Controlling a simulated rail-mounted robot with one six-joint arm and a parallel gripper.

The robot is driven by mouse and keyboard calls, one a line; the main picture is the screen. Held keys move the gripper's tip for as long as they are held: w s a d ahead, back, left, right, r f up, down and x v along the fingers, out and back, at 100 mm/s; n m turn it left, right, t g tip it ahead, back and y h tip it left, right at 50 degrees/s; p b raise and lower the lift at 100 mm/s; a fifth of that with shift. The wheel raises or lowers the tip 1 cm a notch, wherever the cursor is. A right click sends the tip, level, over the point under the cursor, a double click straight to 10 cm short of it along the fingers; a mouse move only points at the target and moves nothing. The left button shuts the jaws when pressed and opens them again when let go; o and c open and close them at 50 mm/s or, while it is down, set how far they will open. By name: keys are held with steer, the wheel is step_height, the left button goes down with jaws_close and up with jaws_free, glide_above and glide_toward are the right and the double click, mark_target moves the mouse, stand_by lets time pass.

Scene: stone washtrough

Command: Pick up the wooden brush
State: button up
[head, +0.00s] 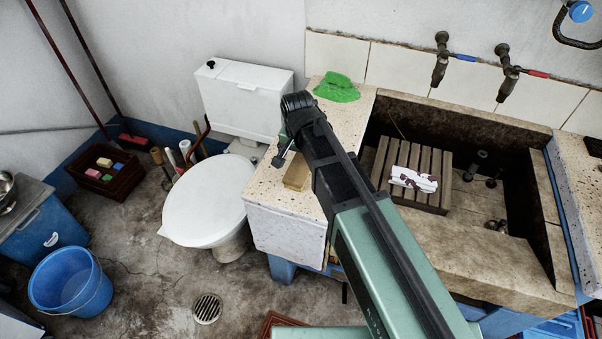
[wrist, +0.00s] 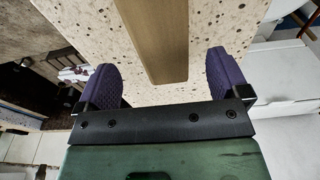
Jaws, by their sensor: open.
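The wooden brush (head: 297,172) is a plain tan bar lying on the speckled stone counter, left of the trough; my arm partly covers it in the head view. In the wrist view the brush (wrist: 151,38) runs in from the top edge, and its near end lies between the lines of my two purple finger pads. My gripper (wrist: 163,78) is open and empty, with one finger to each side of the brush and clear space between. I cannot tell its height above the counter. No bristles show. In the head view my gripper (head: 284,150) is mostly hidden by my wrist.
A green cloth (head: 337,88) lies farther back on the counter (head: 288,228). The trough to the right holds a slatted wooden rack (head: 408,160) with a stained white cloth (head: 414,180). Taps (head: 440,62) hang above it. A white toilet (head: 205,198) stands left of the counter.

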mark_target(301, 163)
steer(key=f+b, duration=0.5)
steer(key=shift+w+f, duration=0.15)
steer(key=shift+w, duration=0.2)
steer(key=shift+r, duration=0.25)
steer(key=c, duration=1)
steer(key=shift+r+p, duration=0.15)
steer(key=shift+p, duration=0.25)
